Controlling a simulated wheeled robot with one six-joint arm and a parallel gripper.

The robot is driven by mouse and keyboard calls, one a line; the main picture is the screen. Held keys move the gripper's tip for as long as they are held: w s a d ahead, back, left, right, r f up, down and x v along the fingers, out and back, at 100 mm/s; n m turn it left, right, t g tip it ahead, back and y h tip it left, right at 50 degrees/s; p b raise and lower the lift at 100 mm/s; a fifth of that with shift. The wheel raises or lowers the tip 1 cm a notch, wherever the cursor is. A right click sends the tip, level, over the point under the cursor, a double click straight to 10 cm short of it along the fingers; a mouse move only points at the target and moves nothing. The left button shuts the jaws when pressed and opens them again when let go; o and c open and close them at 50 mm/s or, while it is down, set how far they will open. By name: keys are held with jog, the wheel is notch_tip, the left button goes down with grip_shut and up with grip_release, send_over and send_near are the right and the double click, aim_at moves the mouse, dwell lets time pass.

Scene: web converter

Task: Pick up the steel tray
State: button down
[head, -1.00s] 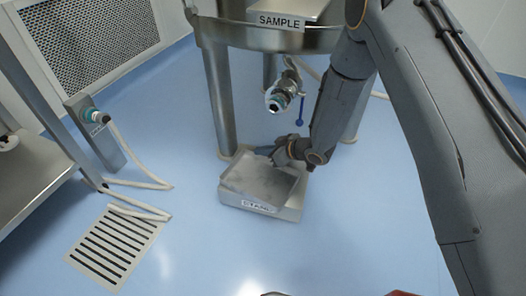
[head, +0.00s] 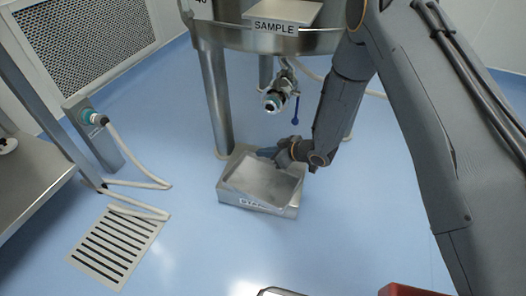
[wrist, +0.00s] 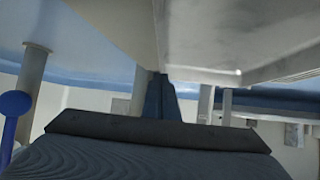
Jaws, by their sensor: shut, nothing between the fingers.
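The steel tray (head: 262,182) is a shallow, square, shiny tray. It sits askew on a low steel stand (head: 228,197) with a partly hidden label, on the floor below the vessel. My gripper (head: 266,152) is at the tray's far edge, with its dark blue fingers showing there. In the wrist view the fingers (wrist: 158,95) are together with nothing between them. A pale metal surface, apparently the tray (wrist: 235,40), fills the upper right close to the fingers. I cannot tell whether they touch it.
The steel vessel labelled SAMPLE (head: 274,28) stands behind on legs. Its valve (head: 275,100) with a blue handle (head: 295,116) hangs above my gripper. A hose (head: 135,180), post (head: 102,140) and floor grate (head: 115,247) are at left.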

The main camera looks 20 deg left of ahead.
jog(key=shift+s+d+r+p, duration=0.15)
jog(key=shift+s+r+p, duration=0.1)
jog(key=shift+p, duration=0.1)
